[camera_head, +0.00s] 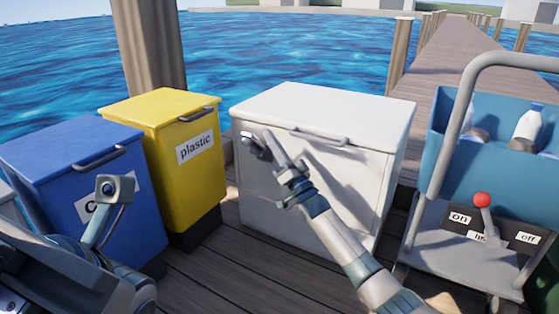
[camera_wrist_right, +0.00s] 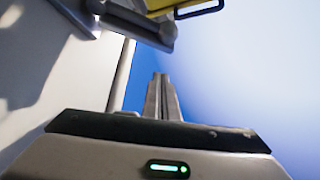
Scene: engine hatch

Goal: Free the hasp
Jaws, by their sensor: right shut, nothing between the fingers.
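A white chest (camera_head: 325,108) stands on the dock with its lid down. A small dark metal fitting (camera_head: 250,141), apparently the hasp, sits on the upper left of its front face, partly hidden by my right gripper. In the right wrist view a grey metal fitting with a dark rounded end (camera_wrist_right: 135,20) shows at the top, beyond the fingertips. My right gripper (camera_head: 270,138) is shut and empty, close to the fitting; contact cannot be told. Its closed fingers also show in the wrist view (camera_wrist_right: 160,90). My left gripper (camera_head: 112,190) is in front of the blue bin; its jaws are unclear.
A blue bin (camera_head: 65,145) and a yellow bin (camera_head: 155,108) labelled plastic stand to the left of the chest. On the right is a cart (camera_head: 450,230) with a blue tub of bottles and a red-knobbed lever (camera_head: 482,200). A wooden post rises behind the yellow bin.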

